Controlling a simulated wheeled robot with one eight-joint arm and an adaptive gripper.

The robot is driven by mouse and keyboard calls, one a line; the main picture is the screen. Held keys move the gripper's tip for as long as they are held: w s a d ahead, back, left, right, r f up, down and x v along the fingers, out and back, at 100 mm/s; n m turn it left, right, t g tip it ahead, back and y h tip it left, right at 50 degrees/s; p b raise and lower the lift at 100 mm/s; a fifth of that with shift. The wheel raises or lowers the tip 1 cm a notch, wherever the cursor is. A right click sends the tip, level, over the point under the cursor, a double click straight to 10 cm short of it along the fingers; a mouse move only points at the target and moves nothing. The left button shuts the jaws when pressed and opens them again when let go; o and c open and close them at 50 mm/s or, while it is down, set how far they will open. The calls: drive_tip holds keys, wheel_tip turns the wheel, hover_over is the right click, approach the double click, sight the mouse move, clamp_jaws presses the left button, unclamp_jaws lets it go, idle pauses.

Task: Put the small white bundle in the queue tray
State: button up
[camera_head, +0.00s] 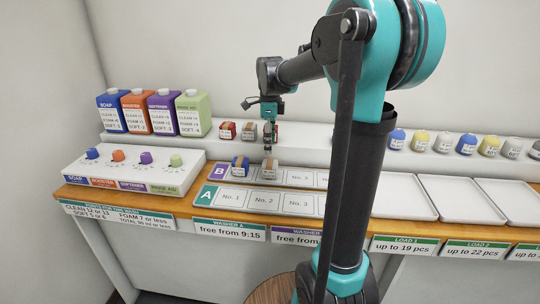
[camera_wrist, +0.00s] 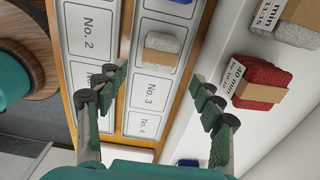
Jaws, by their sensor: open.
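A small white-grey bundle with a tan band (camera_head: 270,169) lies on the queue tray's B row (camera_head: 300,178), just right of a blue bundle (camera_head: 240,168). In the wrist view the white bundle (camera_wrist: 163,47) lies in the slot before No. 3. My gripper (camera_head: 269,149) is close above it, pointing down. In the wrist view its open fingers (camera_wrist: 160,72) stand on either side of the bundle, with gaps between them and it. The A row (camera_head: 233,198) in front has empty slots.
On the ledge behind are a red bundle (camera_head: 227,131), another white-grey bundle (camera_head: 249,131) and, in the wrist view, a red bundle (camera_wrist: 262,82) close to one finger. Colored bottles (camera_head: 150,112) stand left. Empty white trays (camera_head: 465,198) lie right, past my arm.

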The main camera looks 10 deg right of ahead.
drive_tip(key=shift+r, duration=1.1)
